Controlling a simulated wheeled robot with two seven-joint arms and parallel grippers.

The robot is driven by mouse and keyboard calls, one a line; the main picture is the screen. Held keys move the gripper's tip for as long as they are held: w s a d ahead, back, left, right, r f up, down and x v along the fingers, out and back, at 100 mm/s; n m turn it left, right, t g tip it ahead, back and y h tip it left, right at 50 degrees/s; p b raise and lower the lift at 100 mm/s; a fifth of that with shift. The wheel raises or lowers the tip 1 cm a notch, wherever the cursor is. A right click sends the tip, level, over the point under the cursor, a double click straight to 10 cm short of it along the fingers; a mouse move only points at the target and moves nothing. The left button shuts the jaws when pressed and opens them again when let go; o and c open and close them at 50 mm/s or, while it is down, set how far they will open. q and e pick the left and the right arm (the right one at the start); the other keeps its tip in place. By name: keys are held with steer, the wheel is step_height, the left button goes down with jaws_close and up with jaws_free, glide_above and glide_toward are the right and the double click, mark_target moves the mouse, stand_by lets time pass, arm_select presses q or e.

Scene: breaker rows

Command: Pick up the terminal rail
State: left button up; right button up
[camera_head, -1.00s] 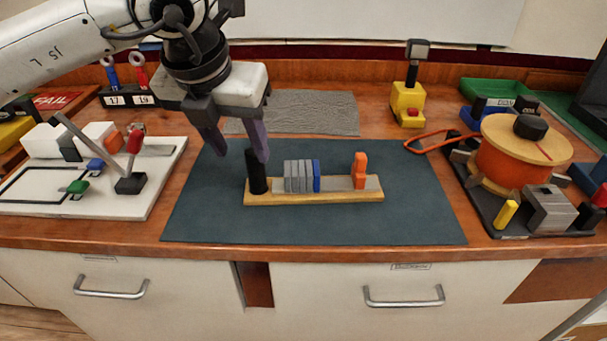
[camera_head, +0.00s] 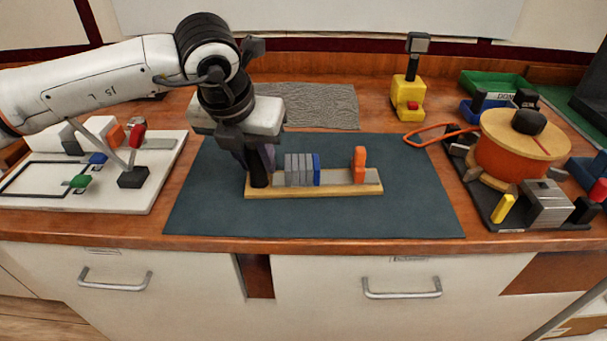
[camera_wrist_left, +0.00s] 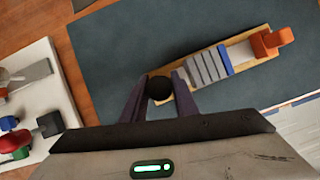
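The terminal rail (camera_head: 314,190) is a wooden base with a grey strip, lying on the dark mat. It carries grey blocks (camera_head: 298,170), a blue block (camera_head: 316,170), an orange block (camera_head: 359,165) near its right end and a black upright post (camera_head: 258,174) at its left end. My left gripper (camera_head: 257,170) is down over that post. In the left wrist view its fingers (camera_wrist_left: 159,94) stand on either side of the post's round black top (camera_wrist_left: 159,88) and look open, with little room; contact is hard to tell. My right gripper is not in view.
A white board (camera_head: 100,195) with small levers stands left of the mat (camera_head: 300,220). A yellow device (camera_head: 407,95) stands behind, and an orange drum (camera_head: 515,150) stands at the right with an orange loop beside it. The mat's front and right parts are clear.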

arm_select(q)
jaws_close()
steer(key=shift+r, duration=0.1)
step_height(320, 180, up, 10)
steer(key=shift+r, duration=0.1)
stand_by(0.5)
